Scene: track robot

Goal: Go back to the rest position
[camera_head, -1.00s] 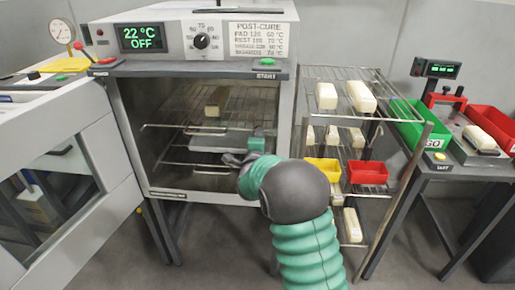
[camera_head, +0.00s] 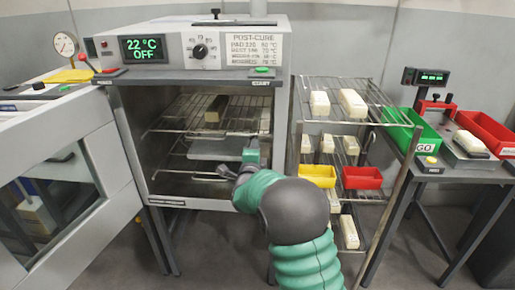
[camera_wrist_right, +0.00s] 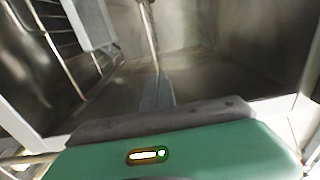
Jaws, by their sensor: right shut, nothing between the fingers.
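My right gripper (camera_head: 226,172) is shut and empty at the front opening of the oven (camera_head: 205,83), low and toward its right side. The green and grey arm reaches up to it from the bottom of the head view. In the wrist view the green gripper body (camera_wrist_right: 185,150) fills the bottom, and the blurred oven inside lies beyond it. My left gripper is not in view. A pale block (camera_head: 216,108) sits on the upper wire rack in the oven, clear of the gripper. The oven display reads 22 °C OFF.
The oven door (camera_head: 55,195) stands open at the left. A wire shelf (camera_head: 300,90) with pale blocks, a yellow bin (camera_head: 318,176) and a red bin (camera_head: 362,178) stands close to the right of my arm. A table with a green bin (camera_head: 412,135) is further right.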

